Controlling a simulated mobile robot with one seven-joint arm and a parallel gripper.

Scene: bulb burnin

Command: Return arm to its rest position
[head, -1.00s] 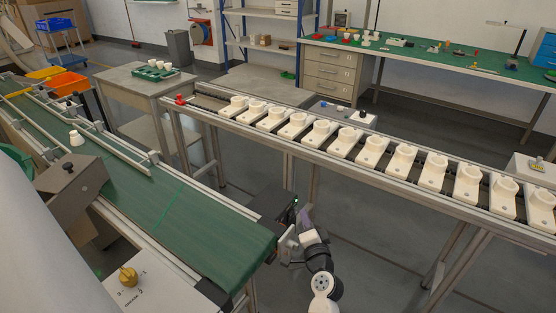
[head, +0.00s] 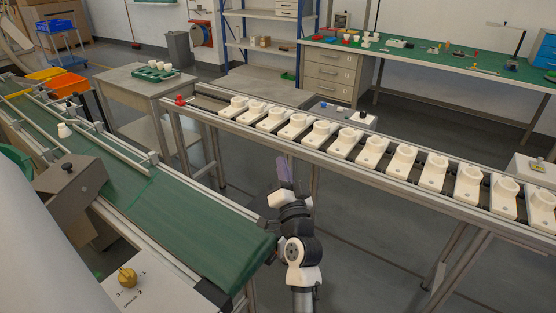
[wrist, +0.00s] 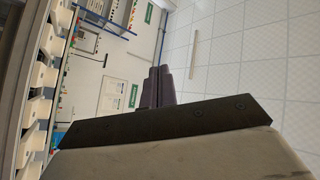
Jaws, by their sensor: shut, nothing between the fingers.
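My gripper (head: 284,170) stands at the lower middle of the head view, pointing up in the gap between the green conveyor (head: 205,225) and the line of white sockets. It holds nothing. In the wrist view its two dark fingers (wrist: 158,86) lie together, shut, with the wall and ceiling behind them. My arm below it is white and black and rises from the bottom edge, close to the right end of the conveyor.
A rail (head: 330,150) carries several white sockets (head: 371,152) across the right. One white bulb-like piece (head: 64,130) stands on the conveyor. A yellow knob (head: 127,277) sits at the lower left. Floor shows between conveyor and rail.

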